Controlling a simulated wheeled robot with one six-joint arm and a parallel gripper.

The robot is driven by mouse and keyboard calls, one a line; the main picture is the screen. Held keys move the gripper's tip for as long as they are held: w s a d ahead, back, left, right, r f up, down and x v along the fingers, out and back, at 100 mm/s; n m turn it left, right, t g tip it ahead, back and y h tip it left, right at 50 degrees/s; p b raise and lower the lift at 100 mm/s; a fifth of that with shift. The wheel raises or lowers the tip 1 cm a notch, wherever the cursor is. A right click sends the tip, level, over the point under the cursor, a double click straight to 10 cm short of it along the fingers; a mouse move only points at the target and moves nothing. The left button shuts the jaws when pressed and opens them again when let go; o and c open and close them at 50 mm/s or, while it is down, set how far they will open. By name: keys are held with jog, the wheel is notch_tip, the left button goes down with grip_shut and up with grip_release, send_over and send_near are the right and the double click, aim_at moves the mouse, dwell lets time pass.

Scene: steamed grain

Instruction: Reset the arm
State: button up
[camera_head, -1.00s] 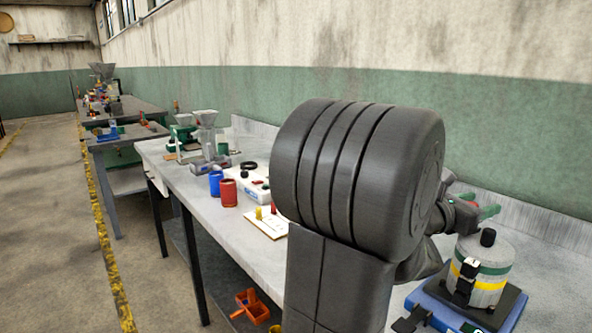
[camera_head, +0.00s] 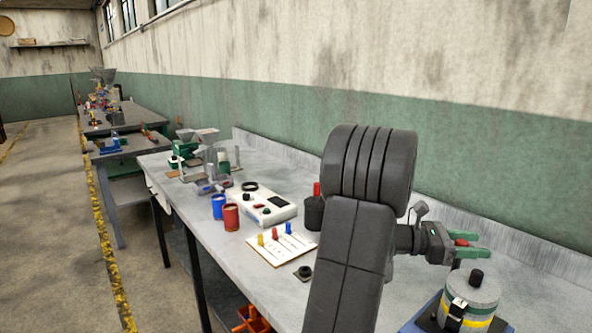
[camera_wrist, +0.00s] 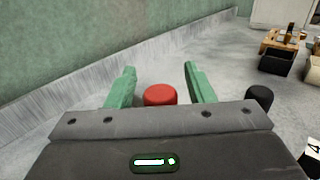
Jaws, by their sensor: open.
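My gripper (camera_head: 482,250) has green fingers and is raised above the bench in the head view, pointing right. In the wrist view the two fingers of my gripper (camera_wrist: 160,68) stand apart, with nothing clasped between the tips. A red rounded piece (camera_wrist: 160,94) shows between the finger bases; whether it belongs to my gripper I cannot tell. A grey canister (camera_head: 473,300) with a black knob and a yellow band stands just below my gripper, apart from it. My arm hides part of the bench's middle.
The bench (camera_head: 225,262) runs along the wall (camera_head: 500,130). On it stand a red cup (camera_head: 231,217), a blue cup (camera_head: 218,207), a white device (camera_head: 270,208), a board with coloured pegs (camera_head: 280,247) and a dark red-capped bottle (camera_head: 313,212). The floor aisle at left is clear.

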jog(key=m+g, duration=0.1)
jog(key=g, duration=0.1)
jog(key=m+g+y, duration=0.2)
jog(key=g, duration=0.1)
jog(key=shift+s+a+f+m+g, duration=0.1)
jog(key=shift+a+m+g, duration=0.2)
jog(key=shift+a+m, duration=0.1)
jog(key=shift+v, duration=1.95)
